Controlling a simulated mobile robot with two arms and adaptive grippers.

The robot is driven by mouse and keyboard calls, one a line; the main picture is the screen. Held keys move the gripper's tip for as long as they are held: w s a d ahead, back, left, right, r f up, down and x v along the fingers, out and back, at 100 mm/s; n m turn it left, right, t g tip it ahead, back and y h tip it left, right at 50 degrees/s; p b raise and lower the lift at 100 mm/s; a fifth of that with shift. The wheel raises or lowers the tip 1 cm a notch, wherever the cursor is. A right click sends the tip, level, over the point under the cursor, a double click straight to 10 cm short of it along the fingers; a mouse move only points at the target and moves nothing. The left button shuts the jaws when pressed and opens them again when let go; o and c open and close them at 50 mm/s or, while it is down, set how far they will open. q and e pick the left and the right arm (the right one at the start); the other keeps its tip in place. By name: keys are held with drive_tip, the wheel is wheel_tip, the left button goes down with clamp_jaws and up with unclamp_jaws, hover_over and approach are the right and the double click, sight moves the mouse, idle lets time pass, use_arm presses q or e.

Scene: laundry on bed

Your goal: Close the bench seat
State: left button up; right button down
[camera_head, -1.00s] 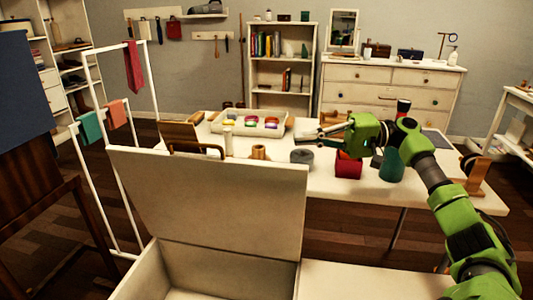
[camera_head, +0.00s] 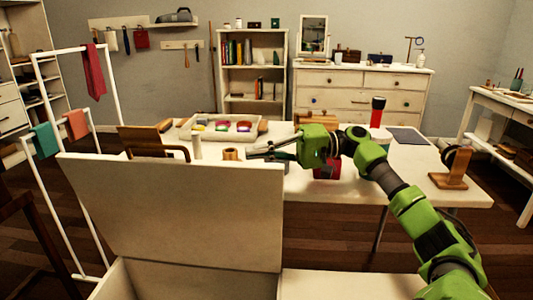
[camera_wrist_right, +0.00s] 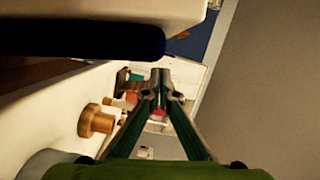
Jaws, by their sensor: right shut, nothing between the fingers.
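The bench seat's white lid (camera_head: 175,212) stands raised, leaning back slightly, in the lower left of the head view. Below it the open box of the bench (camera_head: 180,280) shows its inside. A closed flat section of the bench (camera_head: 345,284) lies to the right of the box. My right gripper (camera_head: 252,151) is shut and empty, just above the lid's top right edge in the picture and apparently behind it. I cannot tell whether it touches the lid. The right wrist view shows its fingertips (camera_wrist_right: 160,76) together. My left gripper is out of view.
A white table (camera_head: 400,180) behind the bench carries a tray (camera_head: 220,133), a wooden spool (camera_head: 230,154), a red item (camera_head: 327,170) and a wooden stand (camera_head: 452,168). A white drying rack (camera_head: 75,150) with cloths stands left of the lid.

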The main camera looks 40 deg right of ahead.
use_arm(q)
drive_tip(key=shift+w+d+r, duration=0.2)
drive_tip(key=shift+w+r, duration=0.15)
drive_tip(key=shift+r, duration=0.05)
use_arm(e)
drive_tip(key=x, duration=0.5)
